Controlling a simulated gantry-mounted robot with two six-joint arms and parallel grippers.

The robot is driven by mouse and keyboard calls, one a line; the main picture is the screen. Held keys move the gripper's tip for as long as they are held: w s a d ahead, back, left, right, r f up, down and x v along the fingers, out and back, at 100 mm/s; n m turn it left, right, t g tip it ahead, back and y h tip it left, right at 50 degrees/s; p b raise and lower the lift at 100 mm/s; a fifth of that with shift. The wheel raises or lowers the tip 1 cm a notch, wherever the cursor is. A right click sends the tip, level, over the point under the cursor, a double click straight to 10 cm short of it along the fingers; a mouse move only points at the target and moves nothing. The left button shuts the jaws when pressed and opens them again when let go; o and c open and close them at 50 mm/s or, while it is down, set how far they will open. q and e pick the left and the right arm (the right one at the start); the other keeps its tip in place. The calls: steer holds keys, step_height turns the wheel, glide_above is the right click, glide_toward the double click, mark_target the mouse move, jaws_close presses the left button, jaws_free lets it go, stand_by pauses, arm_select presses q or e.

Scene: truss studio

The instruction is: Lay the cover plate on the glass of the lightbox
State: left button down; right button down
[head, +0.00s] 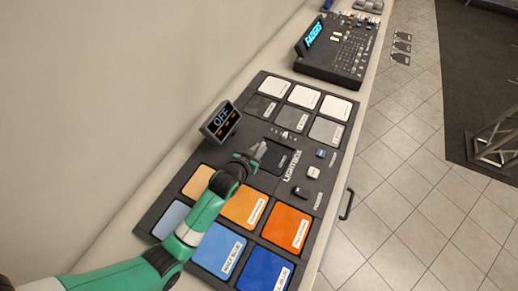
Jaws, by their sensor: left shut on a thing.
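My left gripper (259,152) comes in from the lower left and is over the middle of the lightbox panel (268,75). It is shut, with its fingertips at the edge of a dark square plate (276,158) that bears a small label. This looks like the cover plate, lying beside the LIGHTBOX lettering. I cannot make out the glass separately, nor tell whether the plate touches the panel. The gripper and wrist hide part of the panel's middle left. My right gripper is not in view.
A small screen reading OFF (221,120) stands at the panel's left edge. White, grey, orange and blue tiles lie in rows above and below the middle. Small switches (313,173) sit to the right. A fader console (338,48) stands farther back.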

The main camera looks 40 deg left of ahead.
arm_select(q)
steer(key=shift+f, duration=0.2)
steer(key=c, duration=0.8)
jaws_free()
steer(key=shift+r, duration=0.35)
steer(key=p+v, duration=0.2)
steer(key=v, duration=0.3)
steer(key=shift+s, duration=0.2)
